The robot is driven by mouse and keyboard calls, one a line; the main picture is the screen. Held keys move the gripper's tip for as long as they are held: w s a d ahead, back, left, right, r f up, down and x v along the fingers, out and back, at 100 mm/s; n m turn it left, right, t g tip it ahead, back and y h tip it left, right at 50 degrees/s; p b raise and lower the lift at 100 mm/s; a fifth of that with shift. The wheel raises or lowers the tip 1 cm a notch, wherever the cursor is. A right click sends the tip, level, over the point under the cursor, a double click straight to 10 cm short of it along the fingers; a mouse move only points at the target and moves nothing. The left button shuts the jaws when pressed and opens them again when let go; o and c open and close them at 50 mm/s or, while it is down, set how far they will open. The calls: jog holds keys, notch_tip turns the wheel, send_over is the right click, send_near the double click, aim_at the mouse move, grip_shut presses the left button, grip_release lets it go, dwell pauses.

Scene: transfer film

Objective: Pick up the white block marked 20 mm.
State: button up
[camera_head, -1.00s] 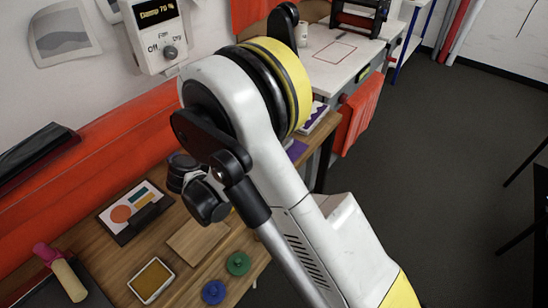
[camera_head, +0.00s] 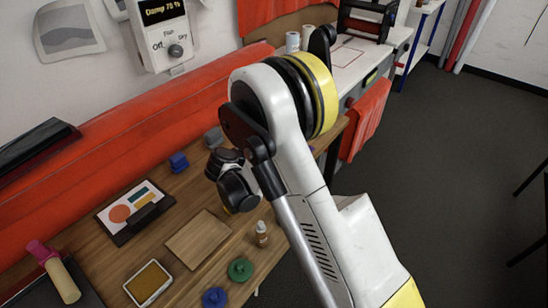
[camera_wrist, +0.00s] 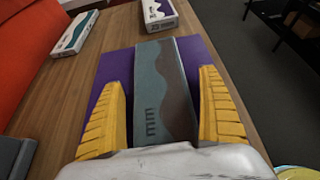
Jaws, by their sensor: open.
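In the wrist view, my gripper (camera_wrist: 158,78) is open, its two yellow fingers on either side of a long block (camera_wrist: 152,65). The block has a grey-teal top with a darker wavy area and the letters "mm" at its near end; its number cannot be read. It lies on a purple sheet (camera_wrist: 107,66) on the wooden table. Small gaps show between fingers and block. Two more white-edged blocks lie beyond: one at the upper left (camera_wrist: 75,33), one at the top centre (camera_wrist: 160,14). I cannot tell for sure which is marked 20 mm.
The wooden table (camera_head: 110,262) holds a picture card (camera_head: 137,209), a wooden board (camera_head: 198,240), an ink pad (camera_head: 149,282), blue and green round pieces, a small bottle (camera_head: 262,233) and a blue block (camera_head: 179,161). An orange roll (camera_head: 120,115) runs along the back.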

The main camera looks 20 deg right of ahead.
jog(key=c, duration=1.3)
jog(key=shift+c, duration=0.2)
jog(key=shift+r, duration=0.2)
